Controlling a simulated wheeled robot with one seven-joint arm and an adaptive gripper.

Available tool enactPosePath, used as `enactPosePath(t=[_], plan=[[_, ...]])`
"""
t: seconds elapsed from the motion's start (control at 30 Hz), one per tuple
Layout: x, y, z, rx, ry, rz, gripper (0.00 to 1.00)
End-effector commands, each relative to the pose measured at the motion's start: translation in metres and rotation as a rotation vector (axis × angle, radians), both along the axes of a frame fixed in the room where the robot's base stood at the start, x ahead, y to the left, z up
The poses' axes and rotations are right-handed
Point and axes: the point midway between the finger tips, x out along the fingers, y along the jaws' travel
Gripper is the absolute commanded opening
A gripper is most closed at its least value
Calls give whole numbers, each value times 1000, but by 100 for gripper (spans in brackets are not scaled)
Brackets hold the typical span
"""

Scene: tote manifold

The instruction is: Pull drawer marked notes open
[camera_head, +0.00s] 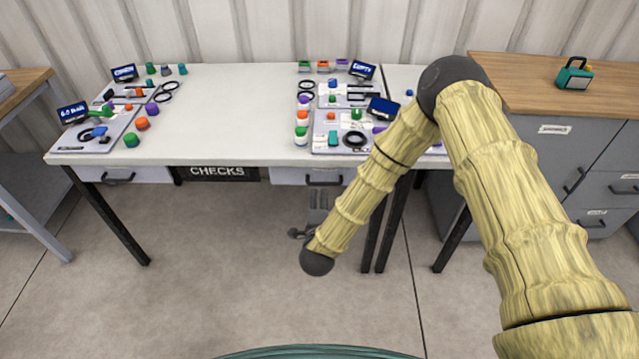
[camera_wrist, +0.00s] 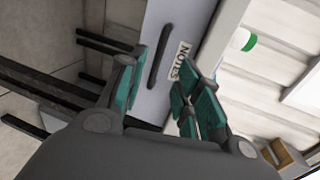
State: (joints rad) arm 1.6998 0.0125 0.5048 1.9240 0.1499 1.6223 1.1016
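The drawer marked NOTES shows in the wrist view as a pale grey front (camera_wrist: 178,22) with a white label (camera_wrist: 178,60) and a dark bar handle (camera_wrist: 159,55). In the head view, a grey drawer front (camera_head: 287,177) with a dark handle sits under the table's middle and looks shut; I cannot read a label there. My gripper (camera_wrist: 160,76) is open, its teal fingers on either side of the handle's near end in the picture. I cannot tell whether they touch it. In the head view, my gripper (camera_head: 318,199) is just below and in front of that drawer, partly hidden by my arm.
The white table (camera_head: 230,110) carries trays with small coloured parts. A black CHECKS sign (camera_head: 217,173) hangs between two drawers; the left drawer (camera_head: 145,174) looks shut. A grey cabinet (camera_head: 540,150) stands at the right. Floor in front of the table is clear.

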Motion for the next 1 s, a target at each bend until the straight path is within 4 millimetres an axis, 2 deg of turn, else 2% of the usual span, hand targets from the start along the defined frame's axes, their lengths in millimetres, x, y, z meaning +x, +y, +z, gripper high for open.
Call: enactPosePath(t=[0.5, 0.7, 1.0], plan=[[76, 0, -15, -5, 1, 1, 34], [90, -1, -20, -5, 2, 2, 34], [94, -1, -21, -5, 3, 2, 34]])
